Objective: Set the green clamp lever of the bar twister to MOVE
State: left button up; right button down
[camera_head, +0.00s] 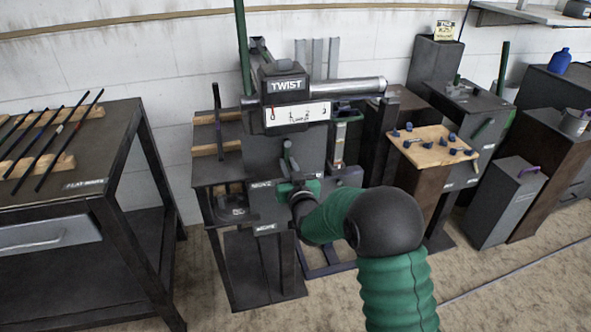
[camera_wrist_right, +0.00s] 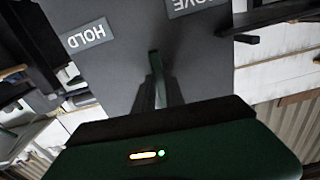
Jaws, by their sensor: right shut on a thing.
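The bar twister (camera_head: 290,115) stands in the middle of the head view, a dark machine with a TWIST plate and a white scale. Its green clamp lever (camera_wrist_right: 155,66) shows in the right wrist view, rising from between the fingers of my right gripper (camera_wrist_right: 160,92). The gripper is shut on the lever. The HOLD label (camera_wrist_right: 87,38) is left of the lever and the upside-down MOVE label (camera_wrist_right: 195,5) is above it to the right. The lever lies between the two labels. In the head view my right gripper (camera_head: 287,192) is at the twister's front, hiding most of the lever. My left gripper is out of view.
A table (camera_head: 125,135) with several dark bars on wooden rests stands at the left. A wooden board (camera_head: 432,158) with blue pieces stands on a cabinet to the right. More grey stands (camera_head: 508,200) fill the right side. Open floor (camera_head: 510,290) lies in front at the right.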

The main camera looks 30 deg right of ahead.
jog(key=a+m, duration=0.2)
jog(key=m, duration=0.1)
jog(key=shift+w+f+m, duration=0.1)
jog(key=shift+w+m, duration=0.05)
jog(key=shift+m, duration=0.15)
jog(key=shift+w+a+r+m+b, duration=0.1)
jog(key=shift+a+r+m+b, duration=0.2)
jog(key=shift+m, duration=0.4)
jog(key=shift+w+a+r+m, duration=0.1)
jog(key=shift+a+m, duration=0.3)
jog(key=shift+m, duration=0.3)
jog(key=c, duration=1.5)
grip_release()
jog(key=shift+o, duration=0.5)
jog(key=shift+r, duration=0.15)
jog(key=shift+r, duration=0.1)
